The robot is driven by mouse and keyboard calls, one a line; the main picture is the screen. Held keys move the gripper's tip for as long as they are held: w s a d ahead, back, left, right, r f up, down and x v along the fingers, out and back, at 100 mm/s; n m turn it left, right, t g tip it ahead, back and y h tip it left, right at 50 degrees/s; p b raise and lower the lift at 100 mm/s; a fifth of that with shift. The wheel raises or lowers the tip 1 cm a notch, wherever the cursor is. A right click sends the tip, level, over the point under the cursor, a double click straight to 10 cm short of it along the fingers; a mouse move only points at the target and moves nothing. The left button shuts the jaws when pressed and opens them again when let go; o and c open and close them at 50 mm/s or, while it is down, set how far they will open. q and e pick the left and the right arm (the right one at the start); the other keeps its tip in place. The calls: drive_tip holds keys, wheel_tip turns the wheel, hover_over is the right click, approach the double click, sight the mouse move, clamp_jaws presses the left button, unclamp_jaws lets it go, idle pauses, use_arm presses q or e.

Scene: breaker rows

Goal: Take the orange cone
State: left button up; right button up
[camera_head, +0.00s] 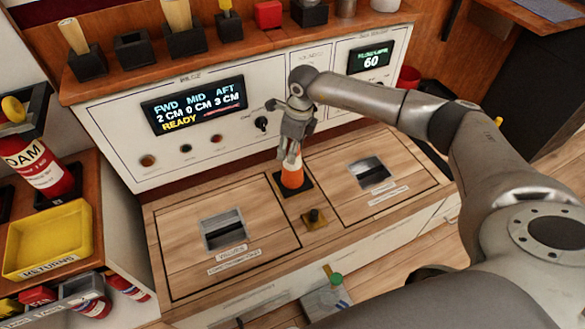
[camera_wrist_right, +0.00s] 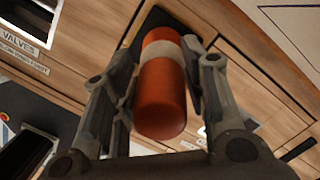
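The orange cone (camera_head: 292,177) stands upright on a black square base on the wooden console top, between two panels. My right gripper (camera_head: 290,160) comes down over it from above. In the right wrist view the cone (camera_wrist_right: 161,95) shows as a rounded orange body with a pale band. The two fingers of the gripper (camera_wrist_right: 162,60) lie on either side of it, close to its sides. Whether the pads press on it or leave a thin gap cannot be told. My left gripper is not in view.
A small brass-coloured fitting with a dark knob (camera_head: 314,217) sits just in front of the cone. The upright console face with a lit display (camera_head: 195,105) stands behind. A yellow returns tray (camera_head: 82,240) and a red foam extinguisher (camera_head: 40,165) are at left.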

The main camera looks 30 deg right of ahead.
clamp_jaws()
drive_tip(key=shift+r, duration=0.15)
